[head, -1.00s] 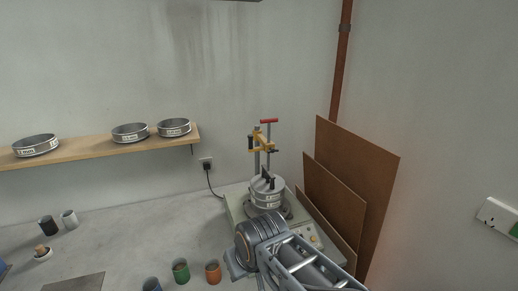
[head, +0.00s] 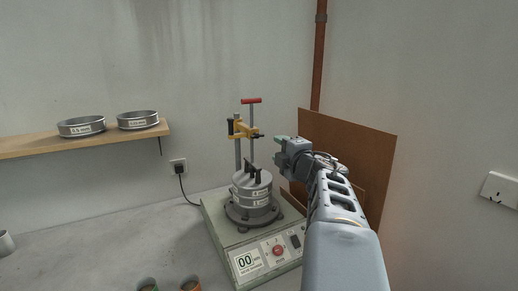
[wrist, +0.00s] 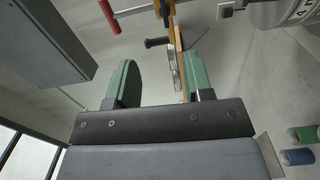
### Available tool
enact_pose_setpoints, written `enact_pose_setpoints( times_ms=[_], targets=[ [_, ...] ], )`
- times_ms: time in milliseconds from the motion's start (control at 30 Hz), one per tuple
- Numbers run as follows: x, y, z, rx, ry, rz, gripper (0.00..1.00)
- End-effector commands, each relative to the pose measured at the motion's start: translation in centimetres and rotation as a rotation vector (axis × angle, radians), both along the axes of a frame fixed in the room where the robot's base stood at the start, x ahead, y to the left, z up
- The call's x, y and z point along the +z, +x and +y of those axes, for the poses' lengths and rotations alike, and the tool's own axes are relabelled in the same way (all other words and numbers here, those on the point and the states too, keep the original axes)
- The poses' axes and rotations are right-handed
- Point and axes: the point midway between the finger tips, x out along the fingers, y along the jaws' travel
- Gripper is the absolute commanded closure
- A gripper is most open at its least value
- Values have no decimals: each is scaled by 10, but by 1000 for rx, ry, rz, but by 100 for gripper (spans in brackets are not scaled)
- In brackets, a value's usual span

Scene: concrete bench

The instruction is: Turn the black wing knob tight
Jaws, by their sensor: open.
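The black wing knob (head: 253,172) sits on top of the stack of metal sieves (head: 251,197) on the shaker. Above it, a yellow clamp (head: 242,130) with a black grip is mounted on upright metal posts. My gripper (head: 283,144) is to the upper right of the knob, level with the lower part of the clamp, and apart from both. In the wrist view its green fingers (wrist: 163,82) are spread with nothing held. Part of the yellow clamp and its black grip (wrist: 157,42) show beyond them. I cannot make out the wing knob in the wrist view.
The shaker base (head: 258,262) has a display and a red button. Brown boards (head: 365,155) lean in the corner right of my arm.

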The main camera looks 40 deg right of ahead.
Motion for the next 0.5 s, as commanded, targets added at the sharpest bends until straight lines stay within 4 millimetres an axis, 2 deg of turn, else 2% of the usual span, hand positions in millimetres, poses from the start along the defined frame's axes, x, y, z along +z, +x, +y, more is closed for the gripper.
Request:
enact_pose_setpoints(
  times_ms=[167,500],
  targets=[
    [-6,11,-5,33,-38,21,53],
    [-5,75,-13,34,-37,21,53]
  ],
)
